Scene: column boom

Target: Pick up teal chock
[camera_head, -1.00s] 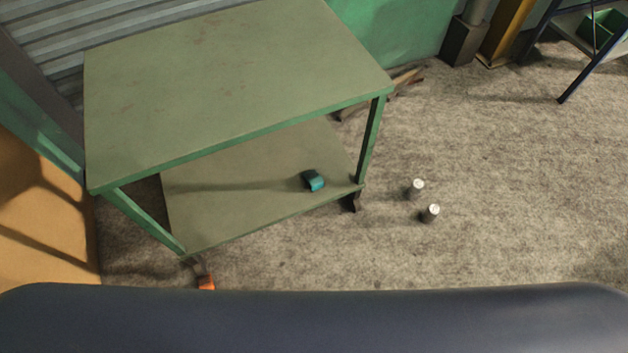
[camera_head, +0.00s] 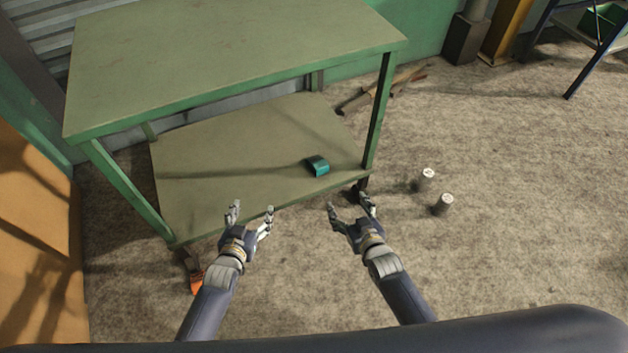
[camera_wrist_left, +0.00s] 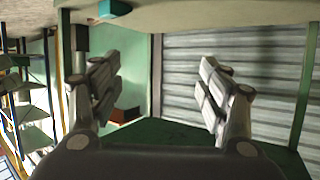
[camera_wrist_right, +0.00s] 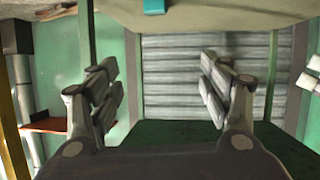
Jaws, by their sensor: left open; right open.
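The teal chock (camera_head: 318,166) lies on the lower shelf (camera_head: 215,180) of the green table, near the shelf's front right part. It also shows at the top edge of the left wrist view (camera_wrist_left: 115,9) and of the right wrist view (camera_wrist_right: 154,6). My left gripper (camera_head: 252,210) is open and empty at the shelf's front edge, left of the chock. My right gripper (camera_head: 349,205) is open and empty in front of the shelf, a little right of and nearer than the chock. Neither gripper touches the chock.
The green table top (camera_head: 230,60) overhangs the shelf, with a front leg (camera_head: 380,110) right of the chock. Two grey cylinders (camera_head: 427,178) (camera_head: 444,203) stand on the floor to the right. An orange piece (camera_head: 196,283) is by the left caster. Floor at right is mostly clear.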

